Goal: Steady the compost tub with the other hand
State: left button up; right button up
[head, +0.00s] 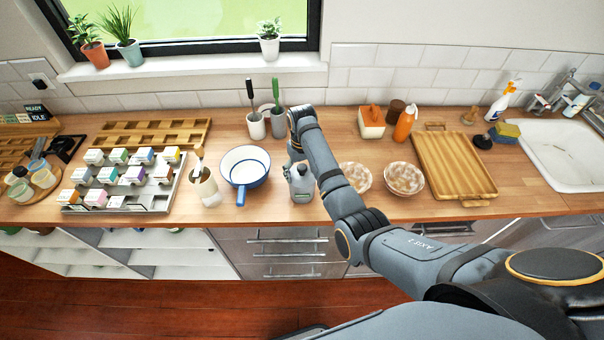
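My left gripper is not in view.
A white pan (245,167) with a blue handle stands left of the container. A utensil crock (203,188) stands farther left. Two patterned bowls, one of them here (404,178), and a wooden tray (453,166) lie to the right. Grey and white cups (256,126) stand behind.

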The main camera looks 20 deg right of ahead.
aim_at(302, 167)
jog(key=shift+s+f, duration=0.15)
jog(key=shift+c, duration=0.4)
jog(key=o, duration=0.9)
jog(key=shift+f, duration=0.1)
jog(key=shift+r, duration=0.2)
notch_tip(302, 167, up, 7)
jog(key=shift+r, duration=0.15)
